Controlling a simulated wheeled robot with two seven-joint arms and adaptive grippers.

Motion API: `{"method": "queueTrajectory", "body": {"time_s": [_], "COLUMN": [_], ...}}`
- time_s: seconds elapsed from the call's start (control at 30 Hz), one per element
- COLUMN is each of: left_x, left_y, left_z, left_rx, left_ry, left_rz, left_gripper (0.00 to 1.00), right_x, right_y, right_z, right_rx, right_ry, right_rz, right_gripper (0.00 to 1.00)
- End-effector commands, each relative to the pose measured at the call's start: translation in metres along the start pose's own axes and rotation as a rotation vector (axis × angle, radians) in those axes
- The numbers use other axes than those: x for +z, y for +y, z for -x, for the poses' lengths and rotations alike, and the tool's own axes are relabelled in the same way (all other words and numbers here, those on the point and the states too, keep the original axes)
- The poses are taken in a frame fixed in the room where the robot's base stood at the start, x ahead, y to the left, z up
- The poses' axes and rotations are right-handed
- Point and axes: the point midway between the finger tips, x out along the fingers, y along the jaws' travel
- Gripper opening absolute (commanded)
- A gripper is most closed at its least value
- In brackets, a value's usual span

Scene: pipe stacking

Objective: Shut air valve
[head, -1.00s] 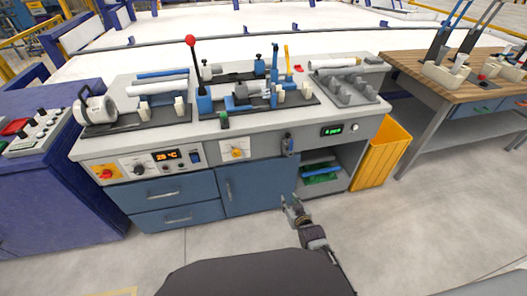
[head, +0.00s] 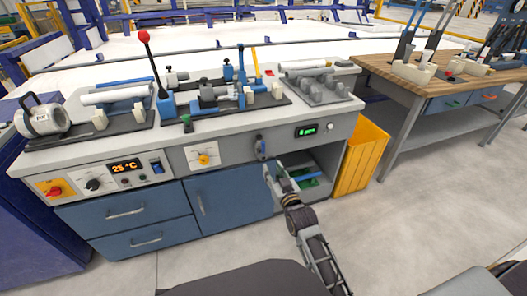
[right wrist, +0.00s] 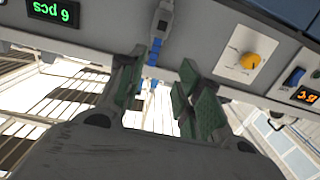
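A small grey and blue valve (head: 262,147) is mounted on the front panel of the workbench, between the yellow-knob plate and the green display. In the right wrist view the valve (right wrist: 162,22) shows at the top, with a blue part (right wrist: 152,60) lying in the picture between my fingers. My right gripper (head: 273,170) is just below and in front of the valve. In the right wrist view my right gripper (right wrist: 162,70) has its green-padded fingers apart with nothing held; I cannot tell whether they touch the valve. My left gripper is not in view.
A plate with a yellow knob (head: 204,158) is left of the valve, and the green display (head: 306,130) is right. An open shelf (head: 310,180) lies below. A yellow bin (head: 362,158) stands at the right. The benchtop holds a red-knobbed lever (head: 146,42) and pipe fixtures.

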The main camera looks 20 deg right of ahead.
Motion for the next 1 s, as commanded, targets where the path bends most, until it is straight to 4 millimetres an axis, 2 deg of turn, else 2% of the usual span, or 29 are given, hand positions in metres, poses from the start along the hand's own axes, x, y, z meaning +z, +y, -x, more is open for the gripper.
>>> {"method": "queueTrajectory", "body": {"time_s": [0.3,0.73,1.0], "left_x": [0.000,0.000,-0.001], "left_y": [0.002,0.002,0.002], "left_z": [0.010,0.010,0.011], "left_rx": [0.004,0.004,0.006], "left_ry": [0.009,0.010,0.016], "left_rz": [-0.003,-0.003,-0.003], "left_gripper": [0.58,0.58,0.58], "right_x": [-0.018,-0.018,-0.018], "right_y": [0.005,0.005,0.005], "right_z": [0.002,0.001,-0.011], "right_rx": [0.010,0.010,0.010], "right_ry": [0.051,0.051,0.051], "right_rz": [-0.001,-0.001,-0.001], "right_gripper": [0.35,0.35,0.35]}}
